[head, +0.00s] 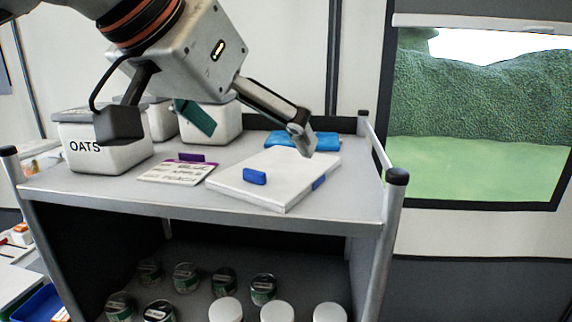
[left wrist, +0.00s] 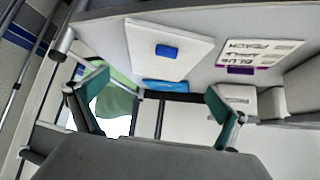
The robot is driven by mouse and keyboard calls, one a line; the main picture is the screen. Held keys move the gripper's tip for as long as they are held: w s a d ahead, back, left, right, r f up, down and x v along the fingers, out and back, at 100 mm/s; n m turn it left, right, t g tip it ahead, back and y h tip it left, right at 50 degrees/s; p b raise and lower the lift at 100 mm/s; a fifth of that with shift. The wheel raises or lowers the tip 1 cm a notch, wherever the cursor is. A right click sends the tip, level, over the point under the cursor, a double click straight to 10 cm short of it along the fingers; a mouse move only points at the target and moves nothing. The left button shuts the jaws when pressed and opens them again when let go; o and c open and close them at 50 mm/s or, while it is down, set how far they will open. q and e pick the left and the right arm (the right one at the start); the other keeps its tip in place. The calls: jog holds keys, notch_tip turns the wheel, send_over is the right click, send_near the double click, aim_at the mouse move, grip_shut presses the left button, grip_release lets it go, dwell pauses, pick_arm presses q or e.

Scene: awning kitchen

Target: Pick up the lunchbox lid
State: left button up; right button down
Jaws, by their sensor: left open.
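The lunchbox lid (head: 272,182) is a flat white slab with blue clips on its edges, lying on the top shelf of a grey cart (head: 340,204). It also shows in the left wrist view (left wrist: 150,42), at the upper middle. My left gripper (head: 250,128) is above and behind the lid in the head view, with its two fingers spread wide and nothing between them. Its teal finger pads show in the left wrist view (left wrist: 158,92), apart from the lid. My right gripper is not in view.
A blue flat object (head: 290,139) lies behind the lid. A note card (head: 175,173) with a purple clip lies left of it. A white OATS canister (head: 110,160) and other canisters stand at the left. Several jars (head: 186,277) sit on the lower shelf. Posts and rails border the shelf.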

aim_at(278, 167)
pick_arm(q)
jog(key=x, duration=0.7)
jog(key=shift+a+f+b, duration=0.15)
jog(key=shift+b, duration=0.15)
jog(key=c, duration=0.7)
